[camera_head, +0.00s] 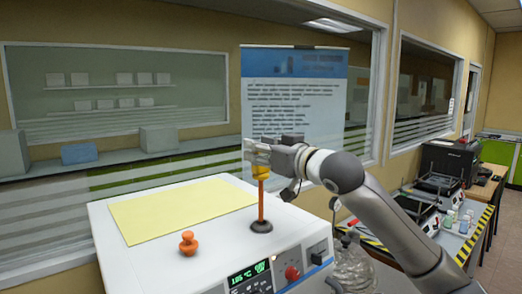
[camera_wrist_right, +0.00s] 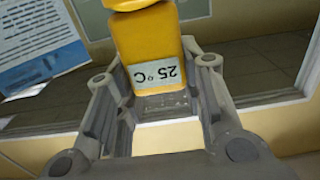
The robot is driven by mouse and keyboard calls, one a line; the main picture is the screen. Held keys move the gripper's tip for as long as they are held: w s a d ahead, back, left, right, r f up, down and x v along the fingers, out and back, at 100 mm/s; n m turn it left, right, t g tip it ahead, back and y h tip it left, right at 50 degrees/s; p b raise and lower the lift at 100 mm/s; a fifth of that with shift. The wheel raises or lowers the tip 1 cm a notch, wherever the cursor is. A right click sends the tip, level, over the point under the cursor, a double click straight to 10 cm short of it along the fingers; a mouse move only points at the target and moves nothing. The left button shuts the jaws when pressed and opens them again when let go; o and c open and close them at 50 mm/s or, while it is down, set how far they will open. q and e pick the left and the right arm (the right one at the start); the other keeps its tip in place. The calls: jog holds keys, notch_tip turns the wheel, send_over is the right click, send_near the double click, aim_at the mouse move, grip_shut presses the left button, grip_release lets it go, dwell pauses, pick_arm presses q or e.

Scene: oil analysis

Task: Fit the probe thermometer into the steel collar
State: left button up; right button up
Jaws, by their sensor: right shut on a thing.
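The probe thermometer has a yellow head (camera_head: 261,171) and a thin orange stem that points straight down. In the right wrist view its yellow body (camera_wrist_right: 148,42) sits between the fingers, with a "25 °C" display upside down. My right gripper (camera_head: 264,152) is shut on the yellow head, above the white machine (camera_head: 150,262). The dark round collar (camera_head: 262,227) is on the machine's top, near its front right. The stem's lower end meets the collar in the picture; I cannot tell how deep it sits. The wrist view also shows my right gripper (camera_wrist_right: 156,78). My left gripper is out of view.
An orange knob-like piece (camera_head: 188,244) stands on the machine top, left of the collar. A yellow sheet (camera_head: 180,209) lies behind it. A blue-headed poster (camera_head: 297,100) stands behind. The machine's front panel has a green display (camera_head: 249,274). A side table with equipment is at right.

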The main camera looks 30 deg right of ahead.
aim_at(262, 193)
jog(key=shift+s+f+b, duration=0.1)
jog(key=shift+f+b, duration=0.3)
jog(key=shift+f, duration=0.25)
jog(key=shift+f+b, duration=0.35)
notch_tip(262, 193, down, 3)
jog(key=b, duration=0.3)
jog(key=shift+f+b, duration=0.35)
jog(key=shift+f, duration=0.05)
jog(key=shift+f+b, duration=2.05)
jog(key=shift+f, duration=0.55)
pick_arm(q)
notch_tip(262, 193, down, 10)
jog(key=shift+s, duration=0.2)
pick_arm(e)
jog(key=o, duration=1.1)
